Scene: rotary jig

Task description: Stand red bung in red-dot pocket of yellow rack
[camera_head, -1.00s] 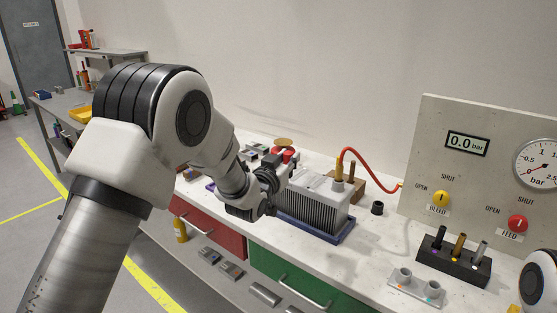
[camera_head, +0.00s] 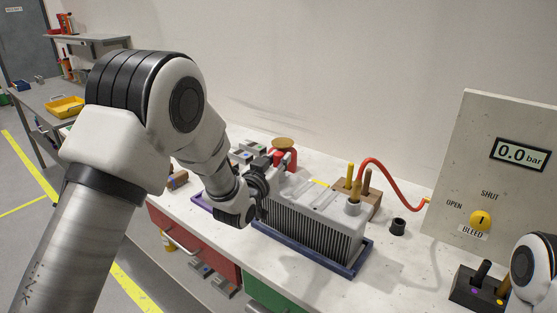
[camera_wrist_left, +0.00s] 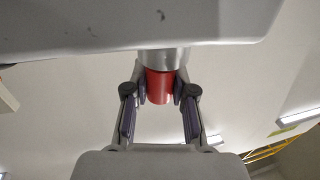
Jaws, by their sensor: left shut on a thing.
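The red bung (camera_wrist_left: 158,86) is a short red cylinder, seen in the left wrist view between the fingers, against a metal collar on a grey body. In the head view red shows at my left gripper (camera_head: 268,168), by the far left end of the grey finned box (camera_head: 310,220). My left gripper (camera_wrist_left: 159,92) is shut on the red bung. I cannot tell whether the bung is still seated in the collar. No red-dot pocket is visible. My right gripper is out of view.
The finned box stands in a blue tray (camera_head: 355,262). Behind it are a brown block (camera_head: 373,204) and a red hose (camera_head: 395,177). A black ring (camera_head: 398,228) and a black rack (camera_head: 467,289) stand to the right. The bench front between them is clear.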

